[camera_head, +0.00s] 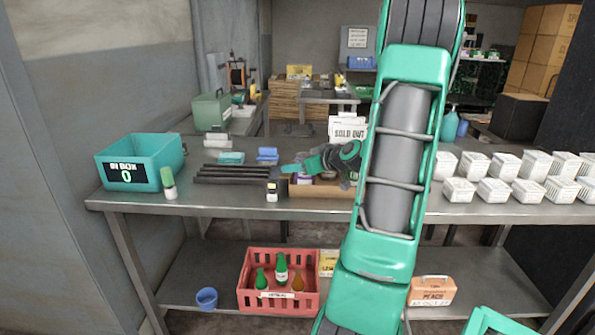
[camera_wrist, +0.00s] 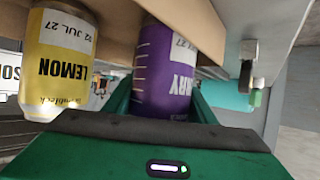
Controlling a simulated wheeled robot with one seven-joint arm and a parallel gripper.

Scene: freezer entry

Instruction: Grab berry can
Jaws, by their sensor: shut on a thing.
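A purple can (camera_wrist: 166,72) with a white date label and lettering ending in "RRY" shows in the wrist view, which appears upside down. My gripper (camera_wrist: 160,100) is shut on it, with one green finger on each side. A yellow lemon can (camera_wrist: 60,55) is beside it, outside the fingers. Both cans are against a cardboard box (camera_wrist: 115,22). In the head view my gripper (camera_head: 298,168) reaches over the cardboard box (camera_head: 325,189) on the metal table; the cans there are mostly hidden by my arm.
A red crate (camera_head: 278,300) with bottles stands on the lower shelf.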

